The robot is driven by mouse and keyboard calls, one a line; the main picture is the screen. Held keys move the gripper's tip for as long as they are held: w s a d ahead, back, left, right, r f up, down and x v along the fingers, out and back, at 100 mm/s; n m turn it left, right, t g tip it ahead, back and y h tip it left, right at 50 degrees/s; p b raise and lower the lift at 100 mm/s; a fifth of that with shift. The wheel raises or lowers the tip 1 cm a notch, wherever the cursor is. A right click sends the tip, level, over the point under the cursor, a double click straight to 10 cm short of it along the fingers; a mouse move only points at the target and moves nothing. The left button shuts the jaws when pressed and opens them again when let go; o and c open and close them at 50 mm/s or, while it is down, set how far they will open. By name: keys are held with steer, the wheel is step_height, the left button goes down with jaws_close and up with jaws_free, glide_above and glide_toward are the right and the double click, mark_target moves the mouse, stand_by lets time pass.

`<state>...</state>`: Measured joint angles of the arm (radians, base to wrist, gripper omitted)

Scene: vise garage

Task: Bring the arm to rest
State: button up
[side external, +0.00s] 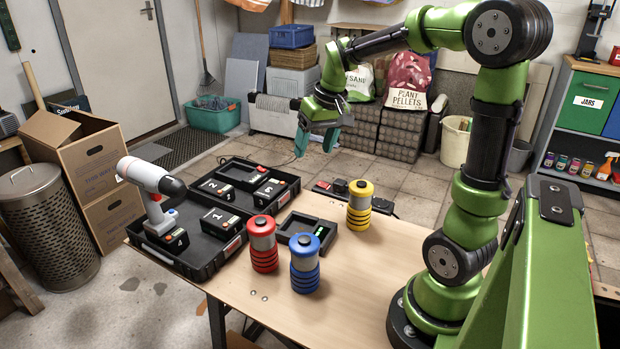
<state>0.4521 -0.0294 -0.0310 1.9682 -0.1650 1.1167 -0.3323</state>
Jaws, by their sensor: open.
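My gripper (317,143) hangs in the air above the far edge of the wooden workbench (225,291), pointing down. Its two fingers are apart and nothing shows between them. It is well above the things on the bench and touches none of them. My green and black arm reaches up from its base at the bench's right side and bends over to the left.
An open black case (181,262) holds several numbered batteries, with a white drill (152,178) standing in it. A charger (333,247) lies among red (263,245), blue (305,264) and yellow (359,206) canisters. A power strip (380,205) lies behind. The bench's front is bare.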

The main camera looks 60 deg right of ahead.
steer(key=s+a+r+n+t+y, duration=0.1)
steer(key=s+a+t, duration=0.1)
steer(key=s+a, duration=0.3)
steer(key=s+a+r+n+t+y, duration=0.1)
steer(key=s+a, duration=0.4)
steer(key=a, duration=0.8)
steer(key=shift+a+r+t, duration=0.2)
steer(key=shift+r+t, duration=0.1)
steer(key=shift+t, duration=0.2)
steer(key=shift+c, duration=0.3)
